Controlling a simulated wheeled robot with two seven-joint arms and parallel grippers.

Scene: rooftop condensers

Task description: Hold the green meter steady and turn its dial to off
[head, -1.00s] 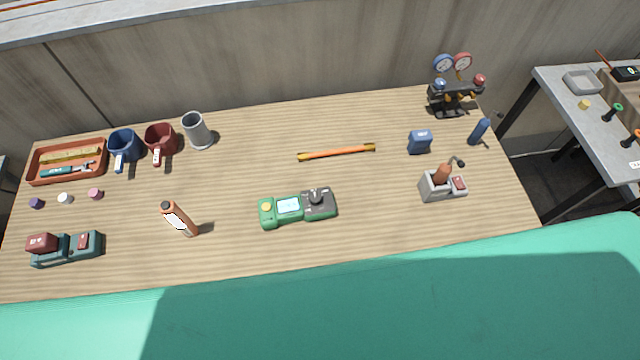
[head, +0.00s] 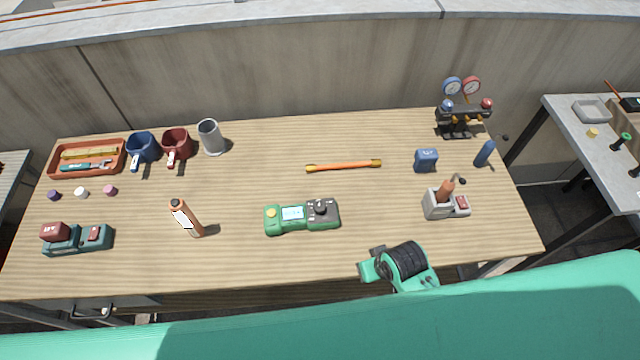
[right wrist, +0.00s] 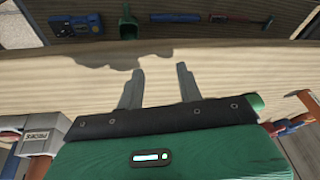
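The green meter (head: 302,216) lies flat near the middle of the wooden table in the head view. It has a pale screen (head: 292,213), a yellow button (head: 271,213) at its left and a dark dial (head: 320,207) on its dark right part. My right arm stands at the table's front edge, to the right of and nearer than the meter, not touching it. In the right wrist view my right gripper (right wrist: 160,70) has its two grey fingers apart with nothing between them. The meter is not recognisable there. My left gripper is not in view.
An orange-labelled canister (head: 186,218) stands left of the meter. An orange bar (head: 343,166) lies behind it. A grey holder (head: 446,204) stands to the right, a gauge stand (head: 461,118) at the back right. Mugs and a tool tray (head: 57,172) fill the left.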

